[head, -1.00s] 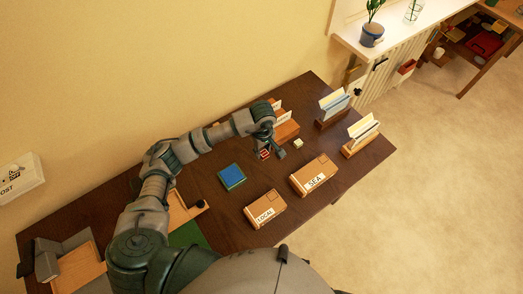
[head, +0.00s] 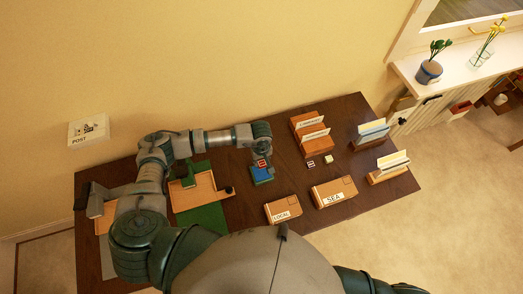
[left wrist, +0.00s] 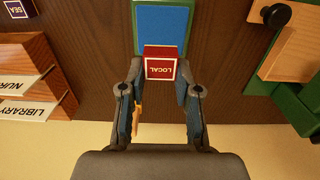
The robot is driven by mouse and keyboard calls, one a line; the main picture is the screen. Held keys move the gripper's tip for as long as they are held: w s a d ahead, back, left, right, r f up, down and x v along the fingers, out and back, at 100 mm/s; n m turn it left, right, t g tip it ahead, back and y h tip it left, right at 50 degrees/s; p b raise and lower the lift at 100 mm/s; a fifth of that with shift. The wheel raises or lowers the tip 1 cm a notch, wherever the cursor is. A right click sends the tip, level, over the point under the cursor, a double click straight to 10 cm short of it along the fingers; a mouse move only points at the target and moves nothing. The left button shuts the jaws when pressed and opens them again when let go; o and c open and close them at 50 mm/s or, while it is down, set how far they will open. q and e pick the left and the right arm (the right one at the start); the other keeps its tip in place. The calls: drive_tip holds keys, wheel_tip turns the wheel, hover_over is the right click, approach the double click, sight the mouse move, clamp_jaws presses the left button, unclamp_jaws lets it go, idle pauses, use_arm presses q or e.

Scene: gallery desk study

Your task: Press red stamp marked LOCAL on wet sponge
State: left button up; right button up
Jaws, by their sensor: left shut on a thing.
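The red stamp marked LOCAL (left wrist: 161,68) is between the fingers of my left gripper (left wrist: 160,88) in the left wrist view, its label facing the camera. My left gripper (head: 262,158) is shut on this stamp, which shows as a small red block (head: 262,163) in the head view. The wet sponge (left wrist: 159,24) is a blue pad in a green tray (left wrist: 181,8). In the head view, the sponge (head: 262,174) is partly hidden by the gripper and stamp. The stamp overlaps the sponge's near edge; I cannot tell whether they touch. My right gripper is out of view.
A SEA stamp (left wrist: 17,9) stands apart from the sponge. Wooden boxes labelled LOCAL (head: 283,209) and SEA (head: 334,193) sit near the desk's front edge. A wooden card rack (head: 308,137) is at the back. A wooden board (head: 195,193) with a black knob lies left of the sponge.

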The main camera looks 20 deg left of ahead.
use_arm(q)
drive_tip(key=shift+f+b, duration=0.5)
drive_tip(key=shift+f, duration=0.4)
drive_tip(key=shift+a+f+b, duration=0.15)
drive_tip(key=shift+f+b, duration=0.85)
drive_tip(key=shift+f, duration=1.15)
drive_tip(key=shift+f+b, duration=0.4)
drive_tip(key=shift+s+f+b, duration=0.1)
drive_tip(key=shift+b, duration=0.2)
